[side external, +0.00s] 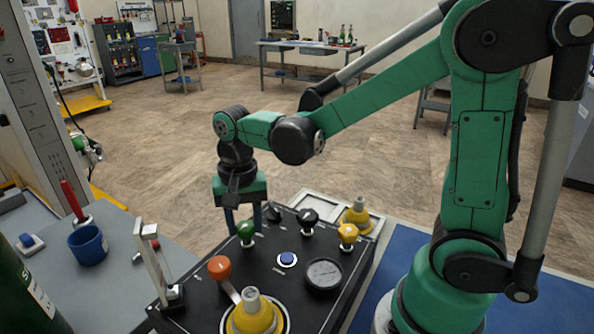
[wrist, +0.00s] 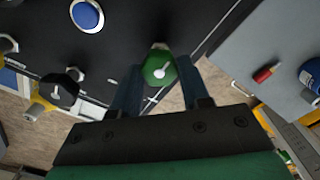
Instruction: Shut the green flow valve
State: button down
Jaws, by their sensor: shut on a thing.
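The green flow valve (side external: 245,231) is a green knob near the far left edge of the black panel (side external: 207,310). In the wrist view the green knob (wrist: 158,69) has a white pointer mark on top and sits between my two fingers. My gripper (side external: 243,226) reaches down over the knob from above, and its blue-grey fingers are shut on it. In the wrist view my gripper (wrist: 158,88) has one finger on each side of the knob. The knob's lower sides are partly hidden by the fingers.
A metal upright (side external: 147,262) stands at the panel's left. A blue cup (side external: 88,246) is on the grey bench.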

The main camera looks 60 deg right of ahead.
aim_at(249, 226)
jog(key=shift+c, duration=2.1)
grip_release()
jog(key=shift+r, duration=2.85)
jog(key=shift+s+r+n+t, duration=0.1)
jog(key=shift+s+n+t, duration=0.35)
jog(key=shift+n, duration=0.25)
jog(key=s+n+t, duration=0.1)
jog(key=n+t, duration=0.1)
jog(key=s+n+t, duration=0.1)
jog(key=n+t, duration=0.1)
jog(key=n, duration=0.1)
jog(key=s+d+n+t, duration=0.1)
jog(key=n+t, duration=0.1)
jog(key=shift+s+f+n, duration=0.1)
jog(key=shift+f+n, duration=0.25)
jog(key=shift+n, duration=0.05)
